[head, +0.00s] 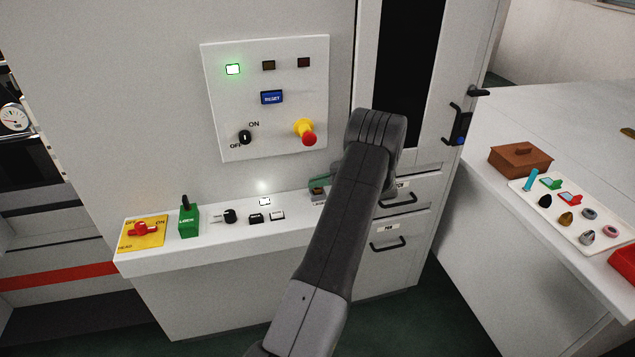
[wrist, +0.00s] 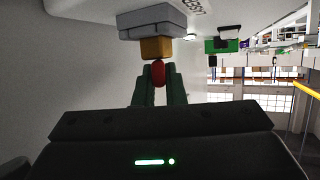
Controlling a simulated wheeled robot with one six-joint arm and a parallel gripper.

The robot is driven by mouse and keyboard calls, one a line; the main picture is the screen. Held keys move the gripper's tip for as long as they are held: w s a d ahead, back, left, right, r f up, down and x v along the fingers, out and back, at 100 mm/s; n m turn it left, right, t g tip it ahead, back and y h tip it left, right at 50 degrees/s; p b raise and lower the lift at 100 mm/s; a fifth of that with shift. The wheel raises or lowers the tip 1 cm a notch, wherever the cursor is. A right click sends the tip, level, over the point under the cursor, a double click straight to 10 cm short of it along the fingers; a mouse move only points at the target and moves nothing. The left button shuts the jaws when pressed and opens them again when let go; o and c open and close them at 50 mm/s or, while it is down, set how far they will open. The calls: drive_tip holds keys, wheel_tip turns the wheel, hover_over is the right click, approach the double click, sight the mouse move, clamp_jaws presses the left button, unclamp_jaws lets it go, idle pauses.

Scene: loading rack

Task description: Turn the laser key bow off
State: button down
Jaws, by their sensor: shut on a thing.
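The laser key bow (wrist: 158,73) is a small red rounded piece in the wrist view. It sits against a brass-yellow block (wrist: 156,47) on a grey housing (wrist: 150,20). My gripper (wrist: 157,83) is shut on the bow, with one dark green finger on each side. In the head view, the housing (head: 317,196) stands at the right part of the white console shelf. My arm covers most of that spot there, and the bow is hidden. I cannot read its off and on marks.
The shelf also carries a yellow plate with a red rotary switch (head: 143,230), a green lock box (head: 188,219), a black knob (head: 229,216) and small buttons. Above is a panel (head: 219,100) with a lit green lamp and a red stop button (head: 308,138). A side table holds a tray (head: 570,225).

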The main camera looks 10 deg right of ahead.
drive_tip(key=shift+n+g+y+b, duration=0.6)
drive_tip(key=shift+n+g+b, duration=0.2)
drive_tip(key=shift+n+g, duration=0.9)
drive_tip(key=c, duration=1.5)
unclamp_jaws()
drive_tip(key=shift+r, duration=0.1)
wheel_tip(320, 180, up, 10)
drive_tip(key=shift+f+b, duration=0.1)
drive_tip(key=shift+b, duration=1.15)
